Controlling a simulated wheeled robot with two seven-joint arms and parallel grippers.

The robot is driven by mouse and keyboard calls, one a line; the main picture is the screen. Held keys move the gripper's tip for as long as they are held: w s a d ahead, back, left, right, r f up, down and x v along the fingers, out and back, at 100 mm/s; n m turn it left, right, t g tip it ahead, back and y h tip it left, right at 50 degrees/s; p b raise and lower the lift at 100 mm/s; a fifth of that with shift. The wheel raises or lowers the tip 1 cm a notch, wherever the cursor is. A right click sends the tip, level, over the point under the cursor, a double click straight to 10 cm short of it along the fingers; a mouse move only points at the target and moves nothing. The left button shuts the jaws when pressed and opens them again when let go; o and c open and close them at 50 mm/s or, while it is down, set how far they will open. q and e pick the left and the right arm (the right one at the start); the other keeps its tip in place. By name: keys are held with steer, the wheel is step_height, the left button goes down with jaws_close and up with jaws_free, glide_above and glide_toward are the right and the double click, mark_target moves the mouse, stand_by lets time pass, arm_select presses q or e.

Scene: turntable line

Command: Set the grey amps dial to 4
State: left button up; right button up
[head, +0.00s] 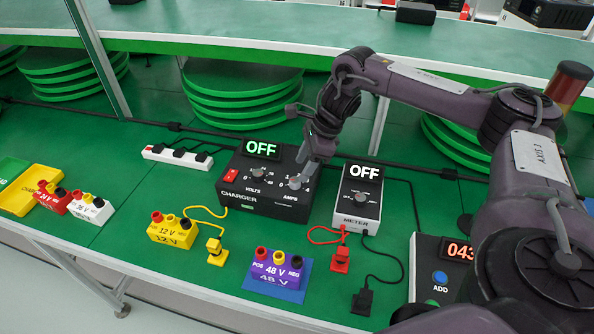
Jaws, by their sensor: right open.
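The black charger (240,193) stands mid-bench with its display reading OFF and a red switch (231,175) on its left. Its volts dial (258,173) is at the left of the panel. The grey amps dial (295,183) is at the right, above the AMPS label. My right gripper (302,172) comes down from above, its fingers at the amps dial. It is open; whether the fingers touch the dial is too small to tell. The fingers hide part of the dial's scale, and I cannot read its setting clearly. My left gripper is not in view.
The meter (358,207), reading OFF, stands close right of the charger. A purple 48 V battery (278,268) on a blue mat and a yellow 12 V battery (172,231) stand in front. A white power strip (176,157) lies behind left. Cables cross the green bench.

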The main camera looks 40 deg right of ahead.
mark_target(295, 180)
steer(key=x, duration=0.4)
steer(key=shift+w+d+f, duration=0.15)
steer(key=shift+a+f+p, duration=0.2)
steer(key=shift+f+p, duration=0.1)
steer(key=shift+f, duration=0.1)
steer(key=shift+w, duration=0.1)
steer(key=c, duration=1)
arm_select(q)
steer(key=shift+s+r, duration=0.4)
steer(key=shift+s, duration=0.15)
